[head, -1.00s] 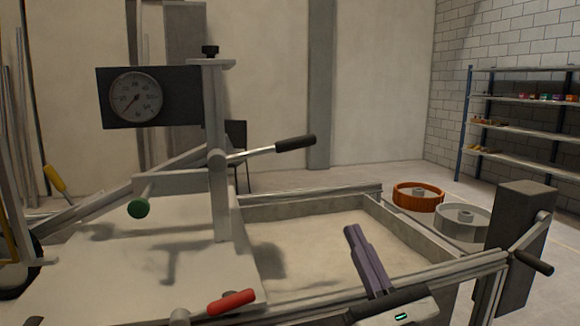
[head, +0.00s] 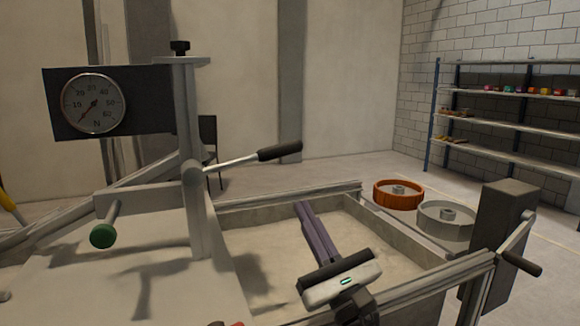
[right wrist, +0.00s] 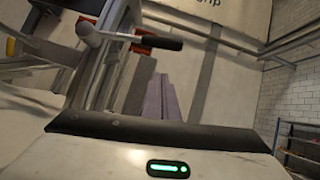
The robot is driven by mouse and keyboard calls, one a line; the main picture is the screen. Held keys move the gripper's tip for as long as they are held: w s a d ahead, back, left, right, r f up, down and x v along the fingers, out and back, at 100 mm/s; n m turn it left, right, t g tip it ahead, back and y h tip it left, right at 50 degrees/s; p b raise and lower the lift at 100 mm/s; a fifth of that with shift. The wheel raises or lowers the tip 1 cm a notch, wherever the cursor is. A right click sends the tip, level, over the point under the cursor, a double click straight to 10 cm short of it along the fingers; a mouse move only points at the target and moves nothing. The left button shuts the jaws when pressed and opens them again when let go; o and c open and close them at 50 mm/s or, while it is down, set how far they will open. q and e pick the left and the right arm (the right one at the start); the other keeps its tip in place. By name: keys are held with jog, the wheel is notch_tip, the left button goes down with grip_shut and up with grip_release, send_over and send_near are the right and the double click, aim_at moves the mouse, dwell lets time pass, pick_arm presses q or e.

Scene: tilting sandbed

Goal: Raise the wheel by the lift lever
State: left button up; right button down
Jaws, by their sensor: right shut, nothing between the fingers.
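A lever with a bright rod and black grip (head: 280,151) juts rightward and slightly up from the grey upright post (head: 194,150). It also shows in the right wrist view (right wrist: 158,42). My right gripper (head: 303,208) is shut and empty, its purple fingers over the sandbed, below and apart from the black grip. The fingers also show in the right wrist view (right wrist: 160,90). An orange wheel (head: 398,194) and a grey wheel (head: 446,222) lie beyond the bed's right side. No wheel shows mounted under the post. My left gripper is not in view.
The sandbed's frame (head: 290,198) surrounds pale sand. A dial gauge (head: 93,103) hangs left of the post, above a green knob (head: 104,235). A dark box (head: 494,240) with a crank handle (head: 522,264) stands at right. Shelves (head: 510,125) stand farther back.

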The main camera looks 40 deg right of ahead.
jog(key=w+r+p, duration=0.4)
jog(key=w+r, duration=0.1)
jog(key=r, duration=0.1)
jog(key=shift+w+r, duration=0.15)
jog(key=shift+r, duration=0.2)
